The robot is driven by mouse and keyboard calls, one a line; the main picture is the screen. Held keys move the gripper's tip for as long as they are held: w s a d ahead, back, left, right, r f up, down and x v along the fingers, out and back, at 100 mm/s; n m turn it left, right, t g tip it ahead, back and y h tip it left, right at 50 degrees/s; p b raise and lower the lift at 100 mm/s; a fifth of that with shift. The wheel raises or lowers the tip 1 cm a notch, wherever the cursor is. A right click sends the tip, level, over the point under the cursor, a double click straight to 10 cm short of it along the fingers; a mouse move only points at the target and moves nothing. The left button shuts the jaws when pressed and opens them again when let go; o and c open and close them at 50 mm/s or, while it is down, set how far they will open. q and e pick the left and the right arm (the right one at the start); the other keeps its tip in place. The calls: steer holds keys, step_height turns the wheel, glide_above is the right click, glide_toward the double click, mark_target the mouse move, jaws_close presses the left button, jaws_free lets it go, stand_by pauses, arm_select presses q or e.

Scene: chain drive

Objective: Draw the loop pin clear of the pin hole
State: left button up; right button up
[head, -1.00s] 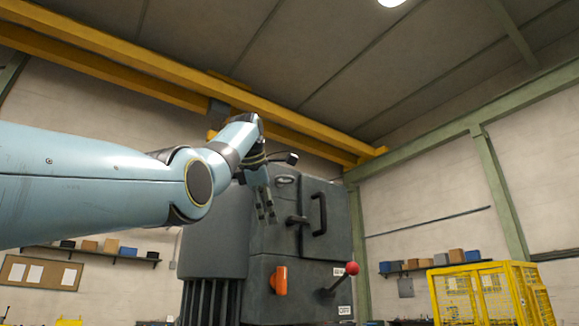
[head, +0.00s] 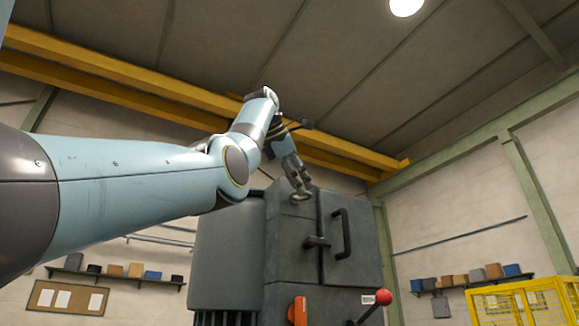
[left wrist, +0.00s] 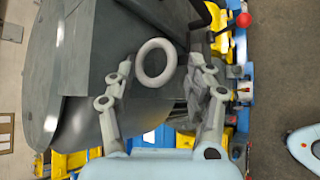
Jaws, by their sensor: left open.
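The loop pin shows as a pale grey ring (left wrist: 156,44) in the left wrist view, beside the dark grey machine housing (left wrist: 85,70). In the head view the ring (head: 302,198) is at the top of the housing. My left gripper (head: 297,186) is open, its fingertips close to the ring. In the left wrist view the fingers of the left gripper (left wrist: 165,75) stand either side of the ring, with a gap on each side. The pin's shank and the pin hole cannot be made out. My right gripper is not in view.
The housing front has a dark door handle (head: 343,234), a latch (head: 315,242), an orange part (head: 298,311) and a red-knobbed lever (head: 382,297). A yellow cage (head: 525,300) stands at the right.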

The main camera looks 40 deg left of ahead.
arm_select(q)
steer(key=shift+w+f, duration=0.45)
steer(key=shift+w, duration=0.15)
steer(key=shift+w+f, duration=0.15)
steer(key=shift+c, duration=0.9)
steer(key=c, duration=0.5)
steer(key=shift+d, duration=0.1)
steer(key=c, duration=0.4)
jaws_close()
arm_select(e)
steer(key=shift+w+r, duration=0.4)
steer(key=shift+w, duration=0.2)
